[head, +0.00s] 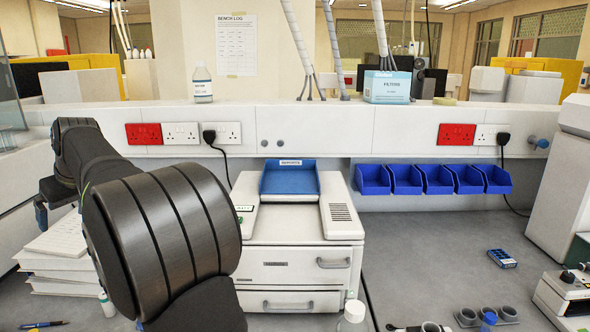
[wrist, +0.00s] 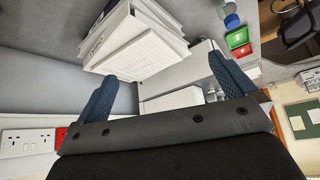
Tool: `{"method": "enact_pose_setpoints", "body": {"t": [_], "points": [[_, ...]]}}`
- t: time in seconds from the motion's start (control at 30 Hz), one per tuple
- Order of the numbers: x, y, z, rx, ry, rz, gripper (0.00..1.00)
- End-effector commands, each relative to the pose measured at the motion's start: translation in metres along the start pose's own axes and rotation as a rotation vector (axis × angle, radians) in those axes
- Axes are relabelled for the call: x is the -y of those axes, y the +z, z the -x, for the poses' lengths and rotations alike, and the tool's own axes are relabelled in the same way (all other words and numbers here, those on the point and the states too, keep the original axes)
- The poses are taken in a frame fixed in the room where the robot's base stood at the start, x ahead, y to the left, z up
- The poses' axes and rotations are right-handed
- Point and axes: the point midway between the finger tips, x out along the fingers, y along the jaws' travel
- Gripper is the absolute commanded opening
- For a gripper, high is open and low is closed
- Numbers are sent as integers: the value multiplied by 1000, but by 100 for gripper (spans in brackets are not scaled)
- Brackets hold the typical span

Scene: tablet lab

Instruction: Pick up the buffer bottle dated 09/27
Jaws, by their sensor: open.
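A white bottle (head: 203,86) with a blue-edged label stands upright on the white ledge at the back left in the head view. Its print is too small to read. A clear bottle with a white cap (head: 353,312) is cut off at the bottom edge. No date 09/27 can be read on any bottle. My gripper (wrist: 163,70) is open and empty in the wrist view, its blue fingers wide apart, with a stack of papers beyond them. In the head view it is mostly hidden behind my arm at the left. A blue-capped bottle (wrist: 232,19) shows at the top right there.
The white instrument (head: 293,256) with a blue tray on top stands mid-bench. Blue bins (head: 437,179) hang at the right. A paper stack (head: 52,262) lies at the left. Grey cups (head: 468,317) stand at the lower right. The bench right of the instrument is largely clear.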

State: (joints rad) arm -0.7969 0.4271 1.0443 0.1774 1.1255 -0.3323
Motion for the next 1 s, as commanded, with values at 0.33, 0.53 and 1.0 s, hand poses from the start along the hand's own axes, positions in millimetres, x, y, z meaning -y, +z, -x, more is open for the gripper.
{"method": "enact_pose_setpoints", "body": {"t": [0.33,0.53,1.0], "points": [[0,0,0,0,0,0,86],[0,0,0,0,0,0,63],[82,-36,-66,26,19,-31,63]]}}
